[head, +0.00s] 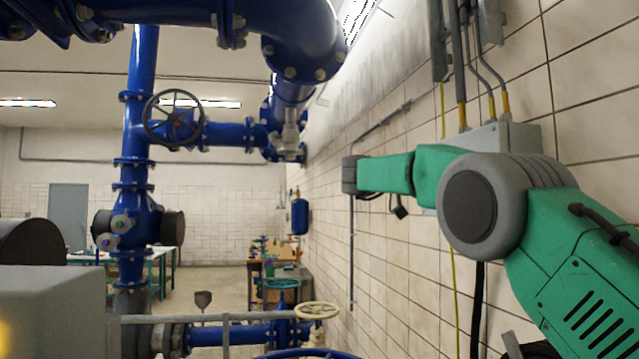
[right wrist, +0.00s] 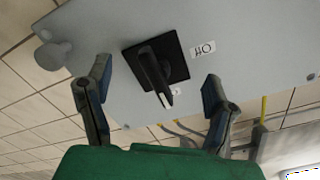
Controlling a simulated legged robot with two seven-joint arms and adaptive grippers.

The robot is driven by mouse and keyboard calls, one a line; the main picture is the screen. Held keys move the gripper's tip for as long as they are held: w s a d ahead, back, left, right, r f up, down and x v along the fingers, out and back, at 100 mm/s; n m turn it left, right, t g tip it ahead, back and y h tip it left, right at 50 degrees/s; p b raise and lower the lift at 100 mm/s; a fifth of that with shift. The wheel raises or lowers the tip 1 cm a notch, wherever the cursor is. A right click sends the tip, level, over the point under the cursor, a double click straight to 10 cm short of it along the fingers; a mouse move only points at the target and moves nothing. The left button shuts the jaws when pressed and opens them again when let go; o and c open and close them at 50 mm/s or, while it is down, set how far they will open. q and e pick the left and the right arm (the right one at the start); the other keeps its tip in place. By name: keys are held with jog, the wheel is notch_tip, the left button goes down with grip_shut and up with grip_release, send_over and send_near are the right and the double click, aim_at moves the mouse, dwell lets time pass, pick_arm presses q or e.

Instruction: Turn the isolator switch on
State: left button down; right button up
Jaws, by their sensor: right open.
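The isolator switch is a grey box on the tiled wall. In the head view its box (head: 515,136) shows behind my right arm, which hides its front. In the right wrist view the box's grey face (right wrist: 240,75) carries a black square plate with a black rotary handle (right wrist: 152,70). The handle's pale-tipped end points down the picture, beside a small, partly hidden label. Another label (right wrist: 203,49), apparently reading ON upside down, sits right of the plate. My right gripper (right wrist: 157,72) is open, its fingers on either side of the handle, with no contact visible. My left gripper is not in view.
Grey conduits (head: 462,65) run up the wall above the box. Large blue pipes (head: 135,170) with a black handwheel (head: 173,118) stand left. A pale handwheel (head: 316,310) and grey railing (head: 270,316) are low in front.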

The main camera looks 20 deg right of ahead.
jog(key=shift+f+n+b, duration=0.15)
jog(key=shift+n+b, duration=0.3)
jog(key=shift+n, duration=0.75)
jog(key=p+v, duration=0.4)
jog(key=v, duration=1)
jog(key=w+a+n+t+b, duration=0.1)
jog(key=w+a+n+t, duration=0.2)
jog(key=w+n+t, duration=0.6)
jog(key=w+a+n+t, duration=0.4)
jog(key=w+n+t, duration=0.6)
jog(key=t, duration=0.4)
jog(key=shift+w+t+y+b, duration=0.3)
jog(key=shift+t+b, duration=0.05)
jog(key=shift+t, duration=0.05)
